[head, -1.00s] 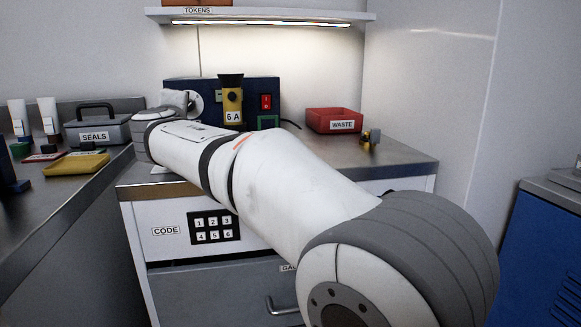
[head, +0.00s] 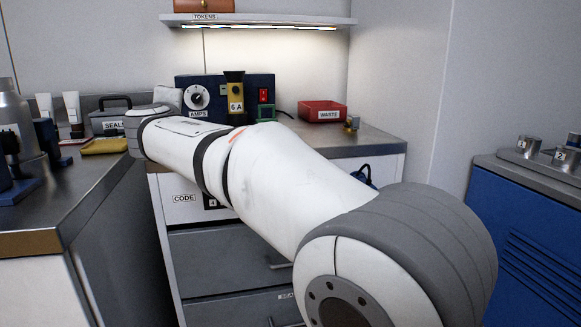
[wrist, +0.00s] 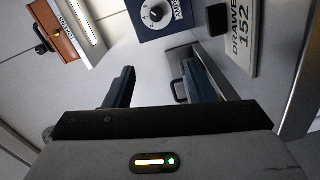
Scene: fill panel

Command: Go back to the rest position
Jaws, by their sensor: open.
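My gripper (wrist: 158,70) shows in the wrist view with its two dark fingers apart and nothing between them. The wrist camera is tilted. Beyond the fingers is pale wall, with the AMPS dial (wrist: 154,13) above and a handled grey case (wrist: 180,88) behind the right finger. In the head view my white and grey arm reaches from the lower right toward the back left. Its far end is beside the left counter, in front of the SEALS case (head: 110,118). The gripper fingers cannot be made out there.
The blue fill panel (head: 213,97) and red WASTE tray (head: 322,111) stand on the back counter. The left counter (head: 50,205) holds a yellow pad (head: 104,146) and a grey bottle (head: 14,125). A blue cabinet (head: 520,225) stands at right. A TOKENS shelf (head: 270,22) hangs above.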

